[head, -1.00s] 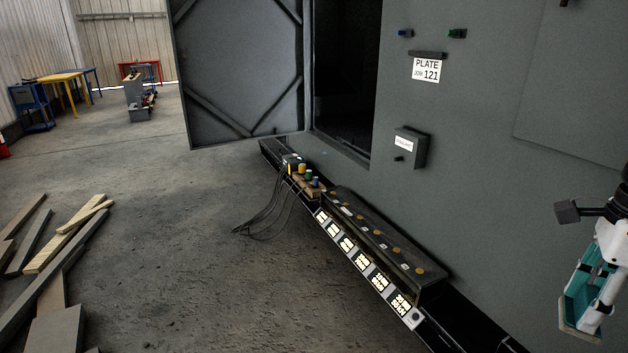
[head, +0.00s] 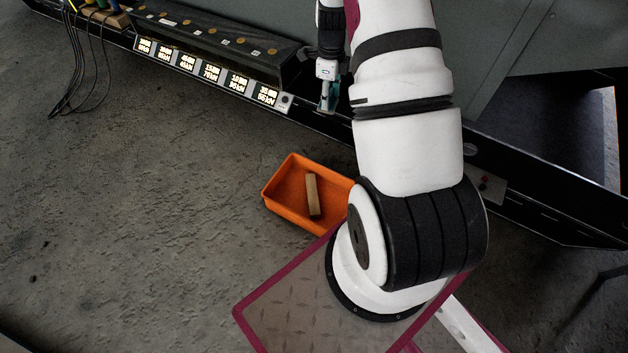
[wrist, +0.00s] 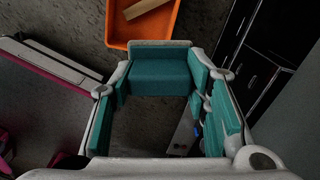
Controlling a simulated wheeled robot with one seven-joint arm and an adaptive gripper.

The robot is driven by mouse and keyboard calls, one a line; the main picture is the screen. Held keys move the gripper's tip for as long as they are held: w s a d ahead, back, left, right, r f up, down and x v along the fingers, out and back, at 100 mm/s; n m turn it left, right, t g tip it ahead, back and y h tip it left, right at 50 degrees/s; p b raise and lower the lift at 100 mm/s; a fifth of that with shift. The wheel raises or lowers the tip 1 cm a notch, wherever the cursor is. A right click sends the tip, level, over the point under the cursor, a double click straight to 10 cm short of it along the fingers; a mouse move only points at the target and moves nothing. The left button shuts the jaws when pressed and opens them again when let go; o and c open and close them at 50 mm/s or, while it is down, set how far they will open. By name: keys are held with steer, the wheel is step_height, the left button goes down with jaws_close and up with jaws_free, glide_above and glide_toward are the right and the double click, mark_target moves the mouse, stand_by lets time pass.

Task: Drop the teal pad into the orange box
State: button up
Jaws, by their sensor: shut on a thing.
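The orange box (head: 280,212) stands on the floor, left of my arm in the head view, its right end hidden by the arm. A wooden block lies in it. The box also shows at the top of the wrist view (wrist: 118,30). My gripper (head: 328,100) is small and above the box in the head view, near the dark ledge. In the wrist view my gripper (wrist: 160,88) is shut on the teal pad (wrist: 158,74), which sits across the fingertips. The fingers have teal linings too. The box lies beyond the fingertips, apart from the pad.
The wooden block (head: 312,194) takes up part of the box floor. A dark ledge with lit displays (head: 205,75) runs along the grey enclosure behind the box. The concrete floor (head: 150,190) left of the box is clear.

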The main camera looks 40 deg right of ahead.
steer(key=shift+s+a+f+m+b, duration=0.35)
steer(key=shift+a+f+b, duration=1.2)
steer(key=shift+f, duration=5.75)
steer(key=shift+s+a+f+m+b, duration=0.35)
steer(key=shift+f+b, duration=2.45)
steer(key=shift+f, duration=4.45)
steer(key=shift+s+a+f+m+b, duration=0.1)
steer(key=shift+a+f+m+b, duration=1.3)
steer(key=shift+f, duration=5.9)
steer(key=shift+d+n+b, duration=0.6)
steer(key=shift+n+b, duration=0.15)
steer(key=shift+n, duration=0.15)
steer(key=o, duration=1.2)
steer(key=shift+o, duration=0.2)
step_height(320, 180, up, 12)
steer(key=shift+r, duration=0.1)
